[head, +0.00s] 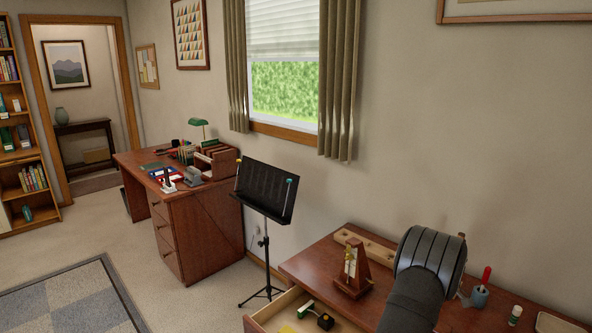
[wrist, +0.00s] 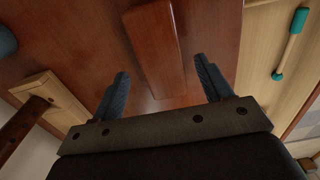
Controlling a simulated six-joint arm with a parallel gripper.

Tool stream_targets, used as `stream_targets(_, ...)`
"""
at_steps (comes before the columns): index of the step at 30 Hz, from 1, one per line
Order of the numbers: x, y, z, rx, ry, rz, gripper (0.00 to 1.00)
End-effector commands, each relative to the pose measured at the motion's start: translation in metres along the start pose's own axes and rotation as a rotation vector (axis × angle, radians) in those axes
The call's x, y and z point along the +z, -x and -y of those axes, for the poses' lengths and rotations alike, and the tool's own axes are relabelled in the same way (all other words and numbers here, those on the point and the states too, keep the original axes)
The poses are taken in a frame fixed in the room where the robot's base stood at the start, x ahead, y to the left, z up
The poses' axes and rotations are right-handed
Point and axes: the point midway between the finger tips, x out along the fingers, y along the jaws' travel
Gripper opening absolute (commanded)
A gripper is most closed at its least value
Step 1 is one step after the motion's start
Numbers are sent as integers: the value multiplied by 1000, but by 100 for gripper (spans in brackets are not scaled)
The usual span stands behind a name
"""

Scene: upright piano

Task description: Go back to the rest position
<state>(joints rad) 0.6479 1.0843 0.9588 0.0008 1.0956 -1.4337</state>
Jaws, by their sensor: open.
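My gripper (wrist: 161,66) is open in the wrist view, its two dark fingers apart with nothing held between them. It is over the reddish-brown desk top (wrist: 220,25). A reddish-brown block-like piece (wrist: 150,45) lies beyond and between the fingertips; I cannot tell whether they touch it. In the head view my arm reaches over the desk (head: 325,262) at the lower right, and the gripper's fingers are hidden there.
A wooden metronome (head: 353,272) stands left of my arm, near a pale wooden board (head: 365,246). A blue cup (head: 480,297) with a red-handled tool and a small bottle (head: 515,314) stand to the right. An open drawer (head: 262,318) juts out in front. A music stand (head: 266,190) stands farther left.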

Motion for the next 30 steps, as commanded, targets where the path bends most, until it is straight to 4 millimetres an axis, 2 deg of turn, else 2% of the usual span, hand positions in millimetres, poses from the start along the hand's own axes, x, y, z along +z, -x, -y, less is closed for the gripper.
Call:
stream_targets(1,6,8,2,0,-2,0,72)
stream_targets(20,108,73,44,-1,-3,0,72)
stream_targets(30,73,32,86,-6,13,1,72)
